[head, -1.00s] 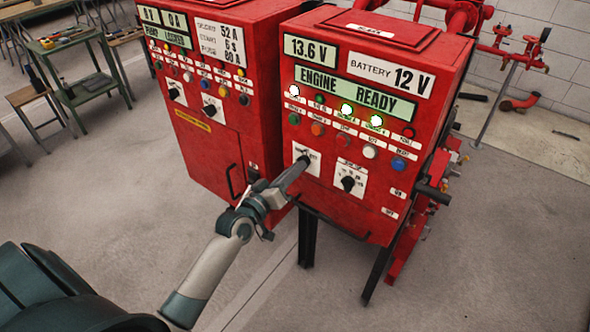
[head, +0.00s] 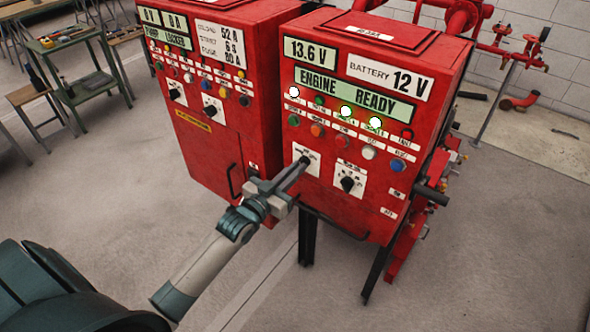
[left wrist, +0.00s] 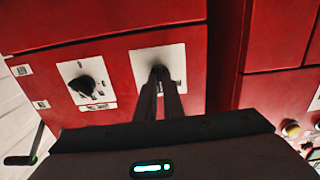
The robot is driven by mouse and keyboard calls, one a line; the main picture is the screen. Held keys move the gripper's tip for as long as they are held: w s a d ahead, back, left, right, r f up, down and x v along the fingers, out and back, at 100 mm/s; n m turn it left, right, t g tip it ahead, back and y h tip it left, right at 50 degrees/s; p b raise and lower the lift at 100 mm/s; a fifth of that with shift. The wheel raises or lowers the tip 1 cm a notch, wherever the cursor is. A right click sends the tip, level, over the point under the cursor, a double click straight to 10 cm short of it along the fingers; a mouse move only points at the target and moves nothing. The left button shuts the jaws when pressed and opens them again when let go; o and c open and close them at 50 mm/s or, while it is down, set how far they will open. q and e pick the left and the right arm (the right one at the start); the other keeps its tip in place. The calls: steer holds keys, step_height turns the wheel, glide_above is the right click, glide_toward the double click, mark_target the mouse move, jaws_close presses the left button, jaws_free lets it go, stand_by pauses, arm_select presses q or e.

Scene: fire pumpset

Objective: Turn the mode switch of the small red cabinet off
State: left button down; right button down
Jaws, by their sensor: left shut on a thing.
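The small red cabinet (head: 330,215) stands right of centre in the head view, with an "ENGINE READY" display on its front. Two rotary switches on white plates are low on its front. My left gripper (head: 303,161) is shut on the left one, the mode switch (left wrist: 158,66), and its fingers point straight at the panel. The fingertips mostly hide the knob, so I cannot read its position. The other switch (head: 348,184), black, is just to the right and untouched; it also shows in the left wrist view (left wrist: 82,86). My right gripper is not in view.
Another red cabinet (head: 208,150) stands close on the left with its own switches. A bar handle (head: 335,222) runs along the small cabinet's lower front. Red pipes (head: 470,18) are behind. A green table (head: 75,60) is far left. The floor in front is clear.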

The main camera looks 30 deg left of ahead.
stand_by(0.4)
arm_select(q)
steer(key=c, duration=1.9)
jaws_free()
steer(key=shift+o, duration=0.2)
steer(key=shift+s, duration=0.1)
steer(key=s+a+b, duration=0.2)
steer(key=s+b, duration=0.3)
steer(key=s, duration=1.2)
steer(key=shift+a, duration=0.2)
steer(key=shift+f, duration=0.1)
